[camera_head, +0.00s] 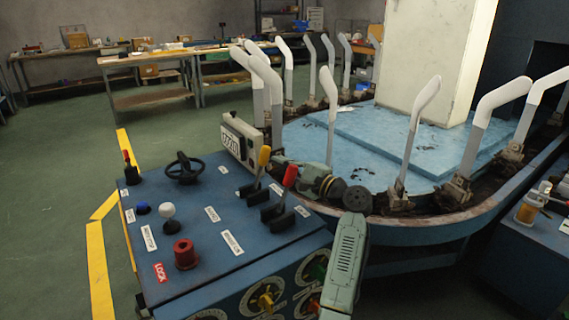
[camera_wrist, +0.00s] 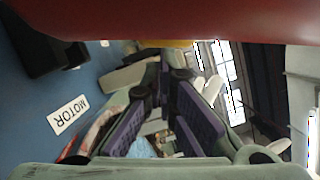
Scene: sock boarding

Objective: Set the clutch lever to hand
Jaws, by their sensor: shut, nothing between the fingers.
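The blue control console (camera_head: 195,280) carries two levers at its right edge, one with a yellow handle (camera_head: 264,156) and one with a red handle (camera_head: 290,175). Both stand upright, tilted slightly. Their labels are too small to read, so I cannot tell which is the clutch lever. My gripper (camera_head: 284,164) is just behind the red handle, its fingers shut and empty. In the wrist view a red surface, likely that handle (camera_wrist: 170,18), fills the top edge, close to my gripper (camera_wrist: 168,88). A bit of yellow (camera_wrist: 180,44) shows beyond it. Whether my fingers touch either lever is unclear.
A MOTOR label (camera_wrist: 68,115) lies on the console in the wrist view. A carousel of white sock forms (camera_head: 417,110) stands behind my arm.

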